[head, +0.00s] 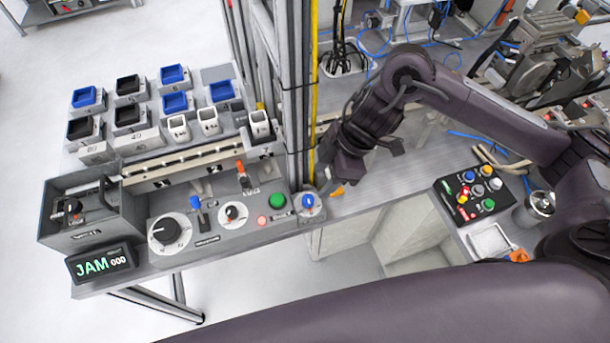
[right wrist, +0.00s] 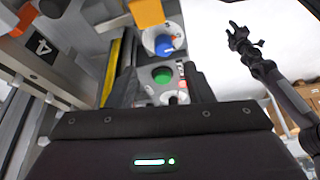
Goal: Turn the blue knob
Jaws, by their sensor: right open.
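The blue knob (head: 308,199) sits on a round white dial at the right end of the grey control panel. In the right wrist view the blue knob (right wrist: 164,45) shows just below an orange fingertip. My right gripper (head: 331,184) is open and empty, just right of and above the knob in the head view, apart from it. One orange fingertip of the right gripper (right wrist: 85,14) is near the knob; the other is at the upper left. My left gripper (right wrist: 244,38) shows only in the right wrist view, far off and small; its jaw state is unclear.
The panel (head: 165,262) also holds a green button (head: 277,201), a blue-handled lever (head: 196,203), an orange lever (head: 242,172) and a large white dial (head: 169,234). A vertical post with a yellow strip (head: 313,75) stands close behind the knob. A button box (head: 474,190) lies to the right.

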